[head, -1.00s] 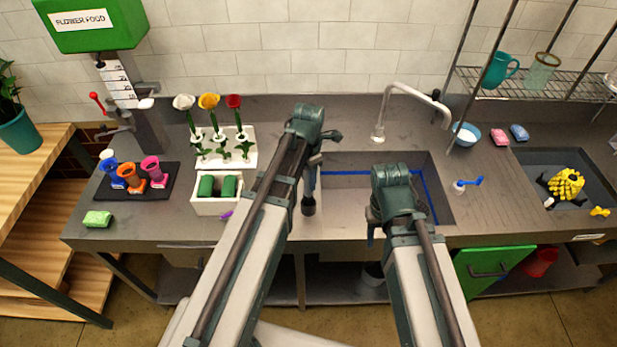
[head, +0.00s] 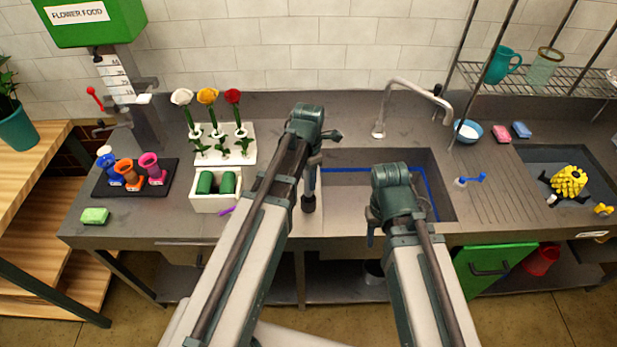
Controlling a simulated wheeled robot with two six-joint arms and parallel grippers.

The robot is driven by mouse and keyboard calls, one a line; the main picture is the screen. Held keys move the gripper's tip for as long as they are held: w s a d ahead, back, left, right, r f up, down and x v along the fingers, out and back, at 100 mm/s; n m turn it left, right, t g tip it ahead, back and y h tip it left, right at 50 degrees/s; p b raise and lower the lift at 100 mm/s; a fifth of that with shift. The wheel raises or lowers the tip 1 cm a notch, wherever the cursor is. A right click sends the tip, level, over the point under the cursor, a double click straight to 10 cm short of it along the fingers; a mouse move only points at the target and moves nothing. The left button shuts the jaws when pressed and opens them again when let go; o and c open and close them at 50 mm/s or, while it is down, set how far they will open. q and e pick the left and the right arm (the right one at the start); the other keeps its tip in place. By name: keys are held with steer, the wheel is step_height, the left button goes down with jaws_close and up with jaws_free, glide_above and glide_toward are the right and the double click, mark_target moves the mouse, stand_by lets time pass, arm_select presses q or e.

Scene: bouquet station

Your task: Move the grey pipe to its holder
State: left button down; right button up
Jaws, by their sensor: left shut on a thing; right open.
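My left gripper (head: 310,180) points down over the counter, between the white bin and the sink. It is shut on a short dark grey piece (head: 308,203) that hangs below it and looks like the grey pipe, though the arm hides much of the grip. My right gripper (head: 372,236) is open over the front of the sink, mostly hidden behind its own wrist. I cannot make out a holder for the pipe with certainty.
A white bin (head: 216,205) with green rolls and a white flower stand (head: 238,157) are left of my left arm. A black mat (head: 108,187) bears coloured cups. The sink (head: 350,200) has a tall tap (head: 382,110) behind it.

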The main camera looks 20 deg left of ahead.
arm_select(q)
steer(key=shift+f, duration=0.1)
steer(key=shift+f+b, duration=0.7)
steer(key=shift+b, duration=0.1)
steer(key=shift+c, duration=1.7)
jaws_free()
step_height(320, 180, up, 14)
steer(key=p, duration=1.4)
steer(key=shift+f, duration=0.1)
